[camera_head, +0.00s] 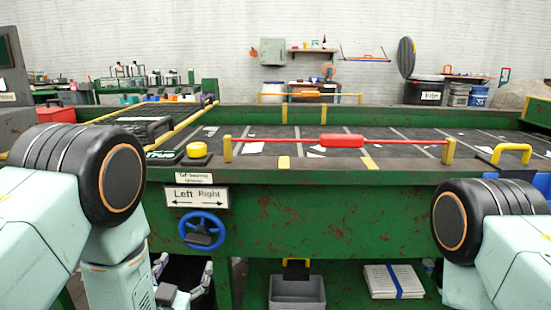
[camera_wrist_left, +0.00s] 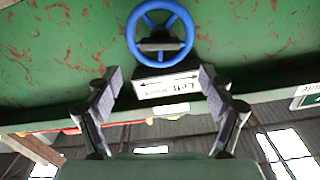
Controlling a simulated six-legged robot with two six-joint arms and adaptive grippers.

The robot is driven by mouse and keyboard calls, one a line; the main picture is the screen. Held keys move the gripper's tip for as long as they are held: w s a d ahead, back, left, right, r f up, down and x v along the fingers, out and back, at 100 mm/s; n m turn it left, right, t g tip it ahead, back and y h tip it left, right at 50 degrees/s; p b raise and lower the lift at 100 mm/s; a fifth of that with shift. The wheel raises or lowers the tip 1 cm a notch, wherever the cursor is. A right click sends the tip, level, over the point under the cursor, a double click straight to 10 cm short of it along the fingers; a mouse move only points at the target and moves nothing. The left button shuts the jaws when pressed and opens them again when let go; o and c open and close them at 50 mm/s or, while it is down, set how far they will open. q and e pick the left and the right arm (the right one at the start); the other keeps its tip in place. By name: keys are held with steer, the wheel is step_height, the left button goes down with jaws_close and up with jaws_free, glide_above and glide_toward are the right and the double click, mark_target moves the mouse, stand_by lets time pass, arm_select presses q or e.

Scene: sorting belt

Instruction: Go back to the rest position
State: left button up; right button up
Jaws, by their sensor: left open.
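My left gripper (camera_head: 183,282) hangs low at the left in the head view, below the blue handwheel (camera_head: 203,231) and in front of the belt's green side. In the left wrist view, my left gripper (camera_wrist_left: 160,88) has its two fingers wide apart with nothing between them. The blue handwheel (camera_wrist_left: 160,44) and the Left/Right sign (camera_wrist_left: 167,87) show beyond the fingers, and the picture is upside down. My right gripper is out of sight; only part of my right arm shows at the right edge.
The green sorting belt (camera_head: 320,205) spans the view ahead. A red-handled bar (camera_head: 342,141) crosses it, with a yellow button (camera_head: 196,149) to the left. Scraps lie on the belt. Below are a grey bin (camera_head: 297,291) and a paper stack (camera_head: 393,281).

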arm_select(q)
steer(key=w, duration=1)
steer(key=shift+w+d+f, duration=0.1)
steer(key=shift+d, duration=0.05)
steer(key=m+b, duration=0.3)
steer(key=m, duration=0.2)
steer(key=shift+d, duration=0.1)
steer(key=s+p, duration=0.3)
steer(key=s, duration=0.5)
steer(key=n+p, duration=0.5)
steer(key=n, duration=1.2)
glide_toward(197, 243)
steer(key=shift+s+a+r, duration=0.2)
steer(key=shift+a+r, duration=0.35)
steer(key=shift+a, duration=0.3)
